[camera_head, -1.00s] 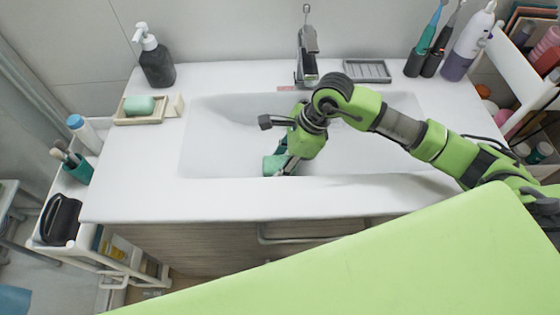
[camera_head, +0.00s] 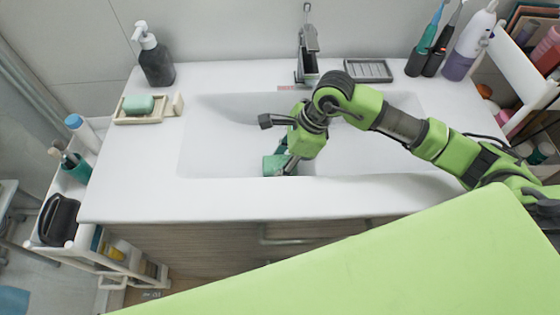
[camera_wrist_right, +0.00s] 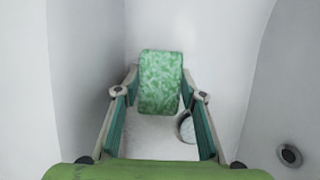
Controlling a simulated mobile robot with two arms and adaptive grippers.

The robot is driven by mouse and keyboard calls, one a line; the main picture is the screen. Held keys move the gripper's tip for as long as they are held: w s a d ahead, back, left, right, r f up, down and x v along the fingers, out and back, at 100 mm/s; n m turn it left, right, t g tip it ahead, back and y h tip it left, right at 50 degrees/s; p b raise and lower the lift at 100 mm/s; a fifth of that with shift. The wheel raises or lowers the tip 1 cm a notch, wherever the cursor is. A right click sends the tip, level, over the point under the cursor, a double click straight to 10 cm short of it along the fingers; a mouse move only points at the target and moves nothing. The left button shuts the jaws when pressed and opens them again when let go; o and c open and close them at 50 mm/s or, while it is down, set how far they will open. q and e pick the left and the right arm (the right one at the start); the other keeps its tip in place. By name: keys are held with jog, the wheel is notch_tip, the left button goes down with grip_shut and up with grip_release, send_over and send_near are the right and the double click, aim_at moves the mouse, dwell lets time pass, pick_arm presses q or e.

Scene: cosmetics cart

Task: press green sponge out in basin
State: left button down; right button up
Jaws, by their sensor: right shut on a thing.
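The green sponge (camera_wrist_right: 161,82) is between the fingers of my right gripper (camera_wrist_right: 160,97) in the right wrist view. The gripper is shut on it, with one finger at each side. In the head view the sponge (camera_head: 272,165) shows only in part beside the right gripper (camera_head: 285,164), low inside the white basin (camera_head: 215,150) near its front wall. Whether the sponge touches the basin floor cannot be told. My left gripper is not in view.
The faucet (camera_head: 307,50) stands behind the basin. A soap dish (camera_head: 126,120) with green soap and a dark pump bottle (camera_head: 156,62) are at the left. A metal tray (camera_head: 368,70) and toothbrushes (camera_head: 428,40) are at the back right. The basin's left side is clear.

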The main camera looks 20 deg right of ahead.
jog(key=shift+s+d+f+b, duration=0.1)
jog(key=shift+f+b, duration=0.1)
jog(key=shift+b, duration=1.05)
dwell(2.8)
jog(key=shift+r, duration=0.1)
notch_tip(320, 180, up, 6)
jog(key=p, duration=0.3)
notch_tip(320, 180, up, 9)
jog(key=p, duration=0.4)
jog(key=shift+p, duration=0.4)
dwell(0.5)
